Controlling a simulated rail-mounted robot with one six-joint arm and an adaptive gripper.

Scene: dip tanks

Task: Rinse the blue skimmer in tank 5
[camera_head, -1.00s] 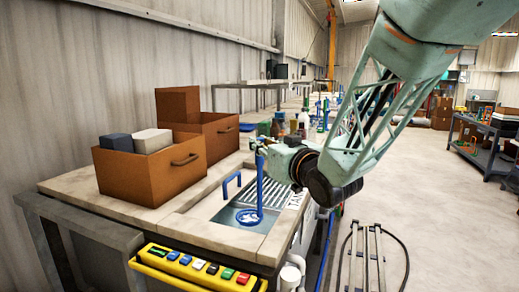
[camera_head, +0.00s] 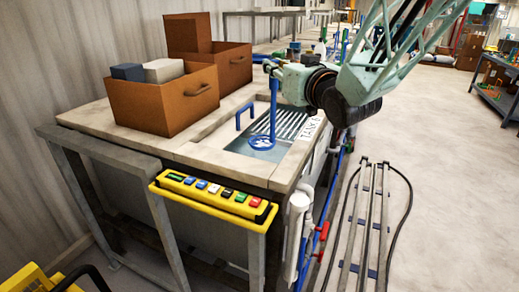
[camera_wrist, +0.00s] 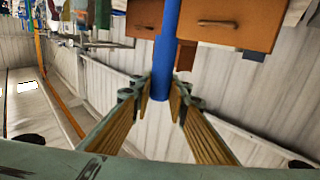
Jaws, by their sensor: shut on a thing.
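The blue skimmer hangs upright, its long handle (camera_head: 273,105) vertical and its slotted round head (camera_head: 262,143) at the bottom. The head lies over or in the front part of a sunken tank (camera_head: 246,150) in the bench. I cannot tell whether it touches liquid. My gripper (camera_head: 272,68) is shut on the upper handle; in the wrist view my gripper's fingers (camera_wrist: 160,92) close around the blue handle (camera_wrist: 167,40). A label (camera_head: 311,129) beside the tank reads partly "TANK"; its number is not legible.
A blue hooked handle (camera_head: 243,115) and a slotted rack (camera_head: 290,122) are at the tank. Brown boxes (camera_head: 165,104) stand on the bench to the left. A yellow button panel (camera_head: 214,195) is at the front edge. A floor rail frame (camera_head: 366,225) lies to the right.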

